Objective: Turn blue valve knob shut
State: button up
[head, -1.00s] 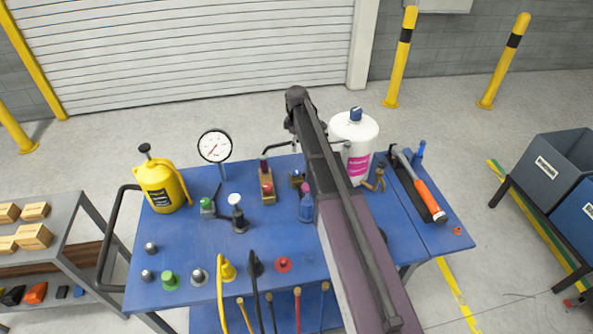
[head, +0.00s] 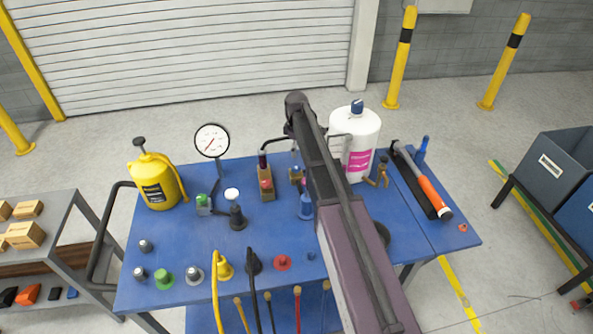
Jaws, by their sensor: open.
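Several small fittings stand on the blue cart top (head: 190,265). A brass-coloured fitting (head: 297,178) with a dark, bluish top stands just left of my arm. It is small, and I cannot tell for sure whether it carries the blue valve knob or how far the knob is turned. My arm reaches over the cart from the bottom right. Its wrist end is above the fittings, and my gripper's fingers are hidden behind the arm.
Coloured knobs and hoses line the front.

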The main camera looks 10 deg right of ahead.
aim_at(296, 166)
jog(key=shift+f+b, duration=4.05)
jog(key=shift+f, duration=0.3)
jog(key=c, duration=1.1)
